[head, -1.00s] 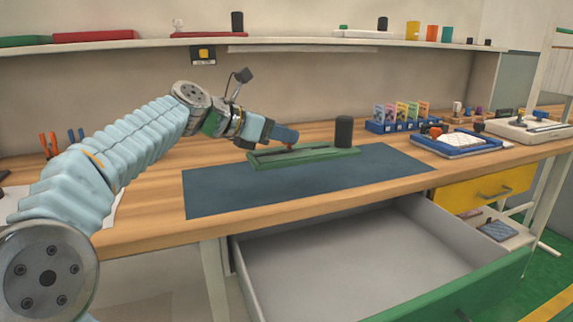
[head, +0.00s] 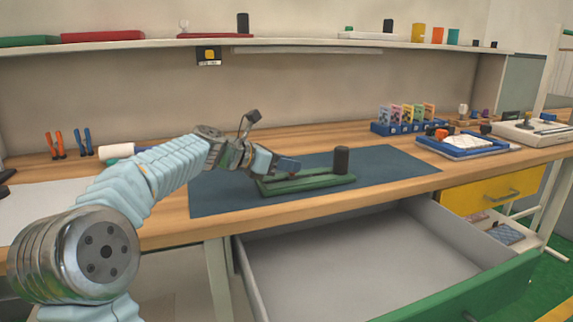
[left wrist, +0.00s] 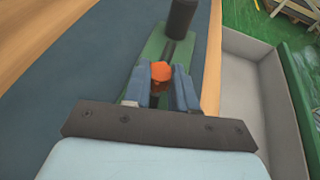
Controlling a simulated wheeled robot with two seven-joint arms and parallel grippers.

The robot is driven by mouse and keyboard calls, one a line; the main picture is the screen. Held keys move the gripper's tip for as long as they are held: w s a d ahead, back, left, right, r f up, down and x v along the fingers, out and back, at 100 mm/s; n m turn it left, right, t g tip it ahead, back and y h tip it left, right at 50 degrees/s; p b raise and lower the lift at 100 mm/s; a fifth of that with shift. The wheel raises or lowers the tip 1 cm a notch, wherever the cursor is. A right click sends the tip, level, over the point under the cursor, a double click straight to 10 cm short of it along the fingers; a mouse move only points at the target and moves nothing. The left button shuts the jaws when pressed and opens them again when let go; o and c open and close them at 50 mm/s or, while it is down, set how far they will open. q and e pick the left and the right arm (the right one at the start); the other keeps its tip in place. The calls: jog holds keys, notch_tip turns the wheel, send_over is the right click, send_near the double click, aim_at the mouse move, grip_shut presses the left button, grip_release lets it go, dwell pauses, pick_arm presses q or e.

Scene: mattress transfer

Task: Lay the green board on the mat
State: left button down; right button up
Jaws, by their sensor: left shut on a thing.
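The green board (head: 318,183) is long and flat with a dark slot along it. A black cylinder (head: 341,160) stands at its right end. The board is over the dark blue mat (head: 395,165), near the mat's front edge; whether it touches the mat is hard to tell. My left gripper (head: 288,166) is at the board's left part. In the left wrist view its blue fingers (left wrist: 162,92) are shut around an orange-topped knob (left wrist: 160,71) on the board (left wrist: 149,48). My right gripper is not in view.
Below the bench front, a grey drawer (head: 350,265) with a green front stands open. To the right are a blue tray (head: 462,149) and a blue rack of coloured cards (head: 403,127). Pliers (head: 57,145) stand at the back left. The mat's right part is clear.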

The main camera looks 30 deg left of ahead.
pick_arm(q)
jog(key=shift+f, duration=0.1)
jog(key=c, duration=0.9)
grip_release()
jog(key=shift+r, duration=0.25)
jog(key=v, duration=1.2)
jog(key=shift+f, duration=0.1)
